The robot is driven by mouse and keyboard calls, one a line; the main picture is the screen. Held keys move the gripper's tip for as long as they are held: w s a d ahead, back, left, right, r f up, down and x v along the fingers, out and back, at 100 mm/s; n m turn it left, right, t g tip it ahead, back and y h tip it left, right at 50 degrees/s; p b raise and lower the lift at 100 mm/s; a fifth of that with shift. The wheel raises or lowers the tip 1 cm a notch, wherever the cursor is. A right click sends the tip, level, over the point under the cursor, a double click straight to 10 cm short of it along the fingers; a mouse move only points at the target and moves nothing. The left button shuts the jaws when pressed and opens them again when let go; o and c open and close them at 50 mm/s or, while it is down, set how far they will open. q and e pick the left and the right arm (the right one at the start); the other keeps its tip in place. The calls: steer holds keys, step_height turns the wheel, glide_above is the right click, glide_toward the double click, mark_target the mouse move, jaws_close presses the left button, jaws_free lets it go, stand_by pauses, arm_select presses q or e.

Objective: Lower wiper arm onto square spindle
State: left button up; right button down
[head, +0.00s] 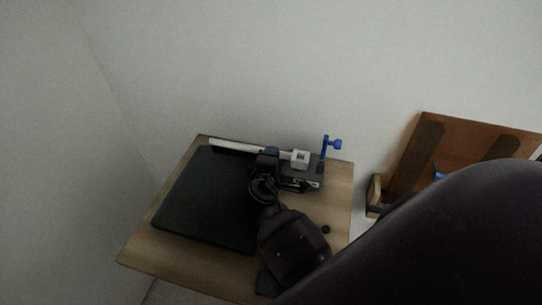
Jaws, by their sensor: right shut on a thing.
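The wiper arm (232,145) is a long pale bar near the back edge of the table. A light square head with a dark square centre (300,157) sits at its right, over a dark grey block (313,174). My right gripper (267,156) reaches in from the lower right and is shut on the wiper arm just left of that head. The square spindle cannot be made out. I cannot tell whether the head touches the block. My left gripper is not in view.
A wooden table (341,205) carries a dark mat (205,195). A blue clamp handle (331,146) stands up at the block's right. A small dark round piece (326,229) lies on bare wood. A brown wooden rack (460,145) is at the right. Pale walls stand close behind.

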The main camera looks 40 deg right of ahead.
steer(key=c, duration=0.9)
jaws_free()
steer(key=shift+s, duration=0.1)
